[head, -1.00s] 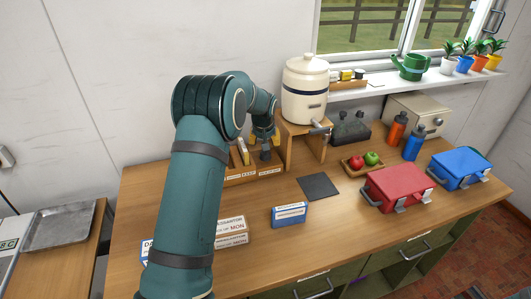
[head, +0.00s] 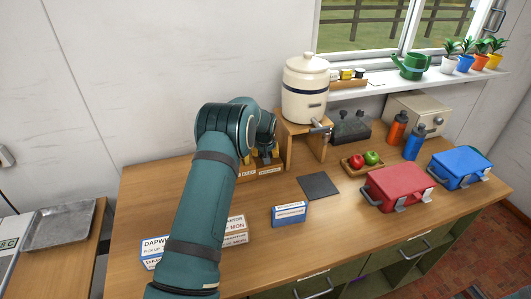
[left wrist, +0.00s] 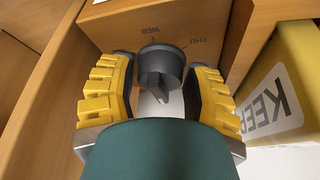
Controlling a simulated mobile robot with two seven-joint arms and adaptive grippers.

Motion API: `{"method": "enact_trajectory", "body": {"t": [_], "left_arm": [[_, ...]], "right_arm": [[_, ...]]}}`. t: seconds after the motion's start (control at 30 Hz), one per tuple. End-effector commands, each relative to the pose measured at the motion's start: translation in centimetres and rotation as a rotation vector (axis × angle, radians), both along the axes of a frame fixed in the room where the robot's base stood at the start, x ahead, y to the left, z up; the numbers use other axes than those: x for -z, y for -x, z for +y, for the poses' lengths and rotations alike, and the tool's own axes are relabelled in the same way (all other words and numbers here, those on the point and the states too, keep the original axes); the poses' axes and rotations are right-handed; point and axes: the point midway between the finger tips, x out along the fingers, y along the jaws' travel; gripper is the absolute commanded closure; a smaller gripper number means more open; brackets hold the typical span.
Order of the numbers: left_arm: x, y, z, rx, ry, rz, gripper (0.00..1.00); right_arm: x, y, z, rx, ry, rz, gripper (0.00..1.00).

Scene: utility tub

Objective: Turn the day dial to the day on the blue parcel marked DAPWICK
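A dark grey day dial (left wrist: 160,72) with a ridged pointer sits on a wooden panel (left wrist: 110,28). The marks WED and THU show beside it, upside down in the left wrist view. My left gripper (left wrist: 160,88) has its yellow-padded fingers on either side of the dial, parted and apparently not closed on it. In the head view the gripper (head: 264,157) is partly hidden by my arm, and the dial cannot be made out. The blue parcel marked DAPWICK (head: 154,254) lies at the table's front left, its day hidden behind my arm. My right gripper is out of view.
A brown parcel marked MON (head: 235,232) and another blue parcel (head: 289,214) lie on the table. A yellow item marked KEEP (left wrist: 275,98) stands close beside my left gripper. A crock (head: 305,92), red box (head: 397,186) and blue box (head: 461,168) stand to the right.

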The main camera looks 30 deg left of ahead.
Motion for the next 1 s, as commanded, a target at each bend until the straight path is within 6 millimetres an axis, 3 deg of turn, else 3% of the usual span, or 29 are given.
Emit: {"method": "enact_trajectory", "body": {"t": [0.03, 0.1, 0.57, 1.0], "left_arm": [[0.0, 0.0, 0.0, 0.0, 0.0, 0.0, 0.72], [0.0, 0.0, 0.0, 0.0, 0.0, 0.0, 0.95], [0.1, 0.0, 0.0, 0.032, 0.001, 0.0, 0.97], [0.3, 0.1, 0.2, 0.332, 0.002, -0.001, 0.97]], "right_arm": [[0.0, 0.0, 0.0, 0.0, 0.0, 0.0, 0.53], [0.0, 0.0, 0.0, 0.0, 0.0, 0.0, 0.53], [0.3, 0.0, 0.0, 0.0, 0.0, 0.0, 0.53], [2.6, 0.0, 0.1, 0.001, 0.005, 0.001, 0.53]]}}
